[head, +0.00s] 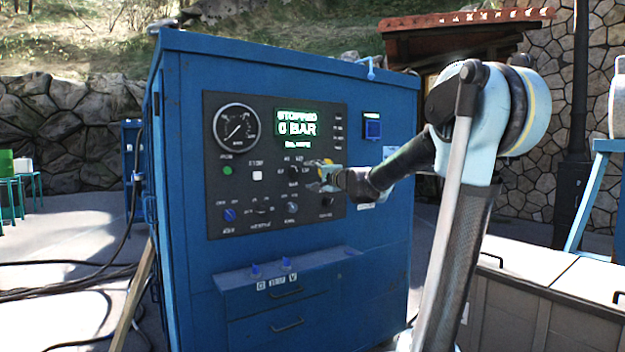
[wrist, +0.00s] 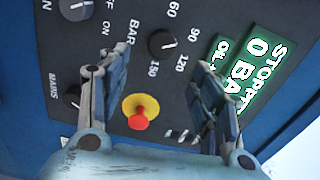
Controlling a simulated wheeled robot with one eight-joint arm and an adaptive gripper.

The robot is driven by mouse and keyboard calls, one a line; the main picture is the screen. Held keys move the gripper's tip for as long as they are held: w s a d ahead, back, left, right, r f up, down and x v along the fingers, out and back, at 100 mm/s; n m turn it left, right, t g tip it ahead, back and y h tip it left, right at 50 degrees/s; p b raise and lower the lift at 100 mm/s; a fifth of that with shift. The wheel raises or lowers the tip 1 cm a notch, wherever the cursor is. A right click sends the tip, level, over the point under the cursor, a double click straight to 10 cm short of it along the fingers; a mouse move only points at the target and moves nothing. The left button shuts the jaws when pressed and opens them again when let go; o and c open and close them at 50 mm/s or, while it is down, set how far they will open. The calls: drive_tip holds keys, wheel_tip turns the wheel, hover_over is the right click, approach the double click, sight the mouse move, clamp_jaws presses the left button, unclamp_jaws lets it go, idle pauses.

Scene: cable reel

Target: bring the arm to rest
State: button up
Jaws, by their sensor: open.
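My gripper (head: 322,178) is in front of the dark control panel (head: 225,200) of a blue cabinet, at the panel's right side. In the wrist view its two fingers (wrist: 160,95) are spread apart with nothing between them but the view of the panel. A red and yellow button (wrist: 140,112) shows between the fingers; I cannot tell the exact gap to it. My arm reaches in from the right of the head view, bent at a high elbow. The green display (head: 297,123) reads "STOPPED 0 BAR" and also shows in the wrist view (wrist: 250,70).
The blue cabinet (head: 380,255) fills the middle, with a small ledge and drawers below the panel. A grey chest (head: 540,300) stands at the lower right. Black cables (head: 60,285) lie on the floor at left. A blue stand (head: 590,195) is at the right edge.

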drive_tip(key=s+d+f+n+g+h, duration=0.3)
drive_tip(key=s+f+n+g, duration=0.5)
drive_tip(key=s+f, duration=1.25)
drive_tip(key=s+d+f+n+g+h, duration=0.1)
drive_tip(key=s+d+f+g+h, duration=0.1)
drive_tip(key=s+d+f, duration=0.7)
drive_tip(key=s+d+f+n+g+h, duration=0.1)
drive_tip(key=s+d+f+g+h, duration=0.1)
drive_tip(key=s+d+f+h, duration=0.3)
drive_tip(key=s+d+f, duration=0.4)
drive_tip(key=s, duration=0.5)
drive_tip(key=shift+f+n+g, duration=0.15)
drive_tip(key=shift+n+g, duration=0.15)
drive_tip(key=shift+g, duration=0.1)
drive_tip(key=shift+w, duration=0.1)
drive_tip(key=shift+w+f, duration=0.2)
drive_tip(key=shift+w, duration=0.2)
